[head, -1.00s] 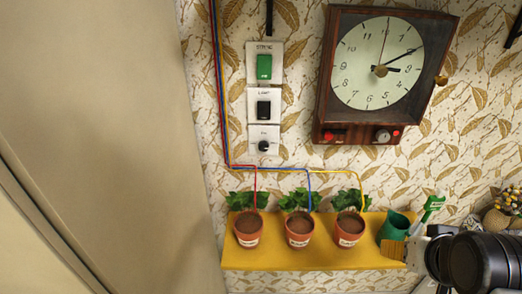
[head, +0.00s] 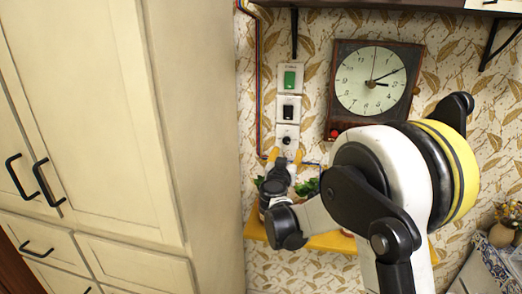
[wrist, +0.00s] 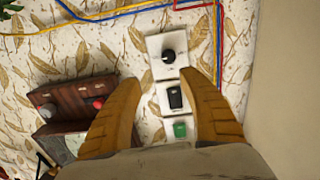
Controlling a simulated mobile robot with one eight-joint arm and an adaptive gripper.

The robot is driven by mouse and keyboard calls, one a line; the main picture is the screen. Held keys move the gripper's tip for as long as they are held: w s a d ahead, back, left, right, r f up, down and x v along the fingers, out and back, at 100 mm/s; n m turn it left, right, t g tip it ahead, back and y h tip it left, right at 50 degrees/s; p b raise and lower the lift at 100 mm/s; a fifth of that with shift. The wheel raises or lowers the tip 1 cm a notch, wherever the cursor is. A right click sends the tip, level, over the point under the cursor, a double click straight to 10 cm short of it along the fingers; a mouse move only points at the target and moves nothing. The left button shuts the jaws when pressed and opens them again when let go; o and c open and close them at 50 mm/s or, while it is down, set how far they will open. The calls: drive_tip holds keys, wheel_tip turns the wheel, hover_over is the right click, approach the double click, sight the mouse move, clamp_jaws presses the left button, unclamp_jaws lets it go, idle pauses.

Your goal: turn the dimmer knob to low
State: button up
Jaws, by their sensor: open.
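The dimmer knob (head: 286,140) is a small black round knob on the lowest white wall plate. In the wrist view the same knob (wrist: 168,56) shows at top centre, its pointer mark unreadable. My gripper (head: 285,156) is just below the knob in the head view, its yellow fingers toward the wall. In the wrist view my gripper (wrist: 161,77) is open and empty, with the fingers wide apart. The knob lies beyond the fingertips, roughly between their lines, and no contact shows.
A black switch (head: 288,112) and a green switch (head: 290,77) sit above the knob. A clock (head: 371,82) hangs to the right, a cabinet (head: 110,110) stands left. Coloured wires (wrist: 110,14) run near the knob. A yellow shelf (head: 330,242) with potted plants is below, partly hidden by my arm.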

sight(286, 141)
drive_tip(key=shift+y, duration=0.3)
drive_tip(key=b+x, duration=0.1)
drive_tip(key=x, duration=0.2)
drive_tip(key=a+b+x, duration=0.1)
drive_tip(key=x, duration=0.6)
drive_tip(key=shift+w+a+f+b, duration=0.15)
drive_tip(key=shift+w+b, duration=0.25)
drive_tip(key=shift+w, duration=0.25)
clamp_jaws()
